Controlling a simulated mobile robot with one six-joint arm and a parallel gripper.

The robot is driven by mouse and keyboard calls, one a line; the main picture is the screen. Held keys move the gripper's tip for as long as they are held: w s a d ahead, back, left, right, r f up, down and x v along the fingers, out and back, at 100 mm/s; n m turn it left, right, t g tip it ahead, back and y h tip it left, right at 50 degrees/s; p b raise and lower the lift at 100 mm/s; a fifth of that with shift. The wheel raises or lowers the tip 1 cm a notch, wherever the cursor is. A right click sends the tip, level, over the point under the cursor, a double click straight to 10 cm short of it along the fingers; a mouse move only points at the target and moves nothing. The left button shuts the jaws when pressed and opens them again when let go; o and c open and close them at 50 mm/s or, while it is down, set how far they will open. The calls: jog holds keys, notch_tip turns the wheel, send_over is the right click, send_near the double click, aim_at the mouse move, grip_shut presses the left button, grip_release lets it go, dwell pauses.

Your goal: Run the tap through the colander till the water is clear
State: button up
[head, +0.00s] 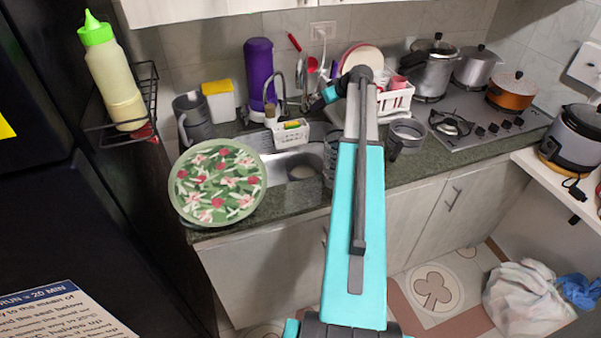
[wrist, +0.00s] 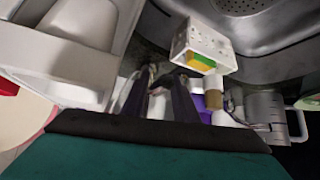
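The tap (head: 283,88), a thin curved grey spout, stands behind the sink (head: 283,160). The sink basin also shows at the top right of the wrist view (wrist: 275,42). A dark ribbed item (head: 330,150) at the basin's right edge is partly hidden by my arm. No water stream is visible. My gripper (head: 317,103) is by the back of the sink, right of the tap. In the wrist view my gripper's fingers (wrist: 163,76) are apart, with no clear object held.
A white caddy (head: 291,134) with a sponge stands at the sink's back edge. A floral round tray (head: 218,183) covers the left counter. A dish rack (head: 398,100) and a metal pot (head: 407,135) stand to the right. A purple bottle (head: 260,73) stands behind.

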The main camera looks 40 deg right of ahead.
jog(key=shift+c, duration=0.6)
jog(key=shift+w+r, duration=0.1)
jog(key=shift+r, duration=0.1)
jog(key=shift+w+r, duration=0.2)
jog(key=shift+r, duration=0.65)
jog(key=shift+w+r, duration=0.1)
jog(key=shift+r, duration=0.1)
dwell(2.6)
